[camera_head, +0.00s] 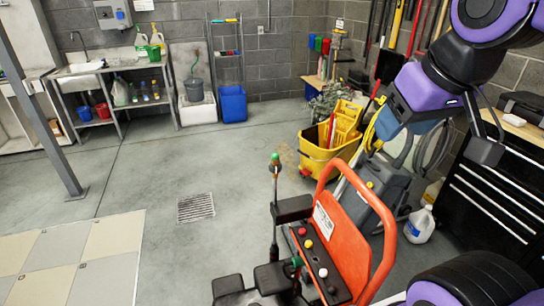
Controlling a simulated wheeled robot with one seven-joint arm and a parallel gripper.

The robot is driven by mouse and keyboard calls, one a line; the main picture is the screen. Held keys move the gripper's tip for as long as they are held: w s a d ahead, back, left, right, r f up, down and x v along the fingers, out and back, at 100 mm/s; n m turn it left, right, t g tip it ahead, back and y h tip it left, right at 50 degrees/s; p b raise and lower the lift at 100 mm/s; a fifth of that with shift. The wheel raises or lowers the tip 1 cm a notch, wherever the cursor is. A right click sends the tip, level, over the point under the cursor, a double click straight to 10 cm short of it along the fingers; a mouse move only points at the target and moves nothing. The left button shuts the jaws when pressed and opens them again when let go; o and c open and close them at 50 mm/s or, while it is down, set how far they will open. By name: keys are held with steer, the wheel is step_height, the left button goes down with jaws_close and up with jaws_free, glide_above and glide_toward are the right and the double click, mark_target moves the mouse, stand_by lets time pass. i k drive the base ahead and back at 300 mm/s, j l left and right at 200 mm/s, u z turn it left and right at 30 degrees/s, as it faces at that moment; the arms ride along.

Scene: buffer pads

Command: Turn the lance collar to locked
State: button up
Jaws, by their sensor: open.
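An orange-framed machine (340,245) stands at the lower middle, with a dark panel of coloured knobs (309,244). A thin dark upright rod (274,205) with a green and orange top (275,160) rises at its left. A second green-ended part (297,262) sits low beside the panel. I cannot tell which of these is the lance collar, nor whether it is locked. My gripper (484,146) hangs at the upper right, open and empty, well apart from the machine's panel and rod. My arm hides part of the wall behind.
A yellow mop bucket (330,145) and a grey machine (372,195) stand behind the orange frame. A white jug (420,224) is on the floor by a black drawer cabinet (500,200). The floor around the drain grate (195,208) is clear.

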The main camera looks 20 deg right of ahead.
mark_target(272, 169)
steer(key=k+j+u, duration=0.15)
steer(key=j, duration=0.2)
steer(key=k+j+u, duration=0.1)
steer(key=j, duration=0.25)
steer(key=k+j+u, duration=0.15)
steer(key=j, duration=0.2)
steer(key=j+u, duration=0.1)
steer(key=j, duration=0.25)
steer(key=i+z, duration=0.1)
steer(key=z, duration=0.25)
steer(key=i+z, duration=0.15)
steer(key=z, duration=0.2)
steer(key=i+z, duration=0.1)
steer(key=z, duration=0.3)
steer(key=j, duration=0.1)
